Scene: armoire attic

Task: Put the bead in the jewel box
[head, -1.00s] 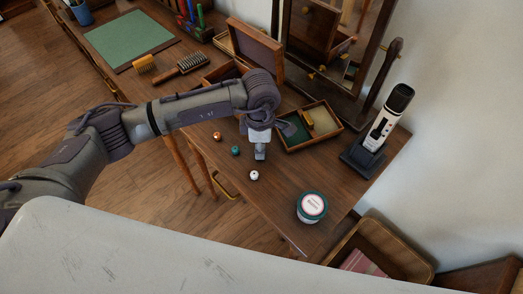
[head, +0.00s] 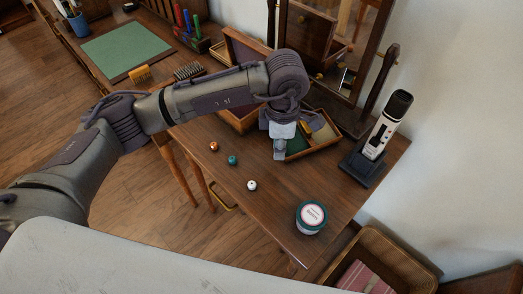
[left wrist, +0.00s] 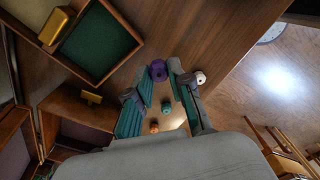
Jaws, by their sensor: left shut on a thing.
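My left gripper (head: 279,150) is shut on a purple bead, which shows between its teal-padded fingers in the left wrist view (left wrist: 158,70). In the head view the bead is hidden. The gripper is at the near left edge of an open wooden tray with green lining (head: 325,143), which holds a gold block (left wrist: 57,25). A wooden box with a raised lid (head: 245,48) stands behind my arm, partly hidden. I cannot tell for sure which of these is the jewel box. My right gripper is not in view.
A white bead (head: 252,185), a teal bead (head: 232,160) and an orange bead (head: 214,146) lie on the table. A teal-rimmed jar (head: 311,216) stands near the front edge. A clipper on a stand (head: 380,135) is at right, a mirror behind.

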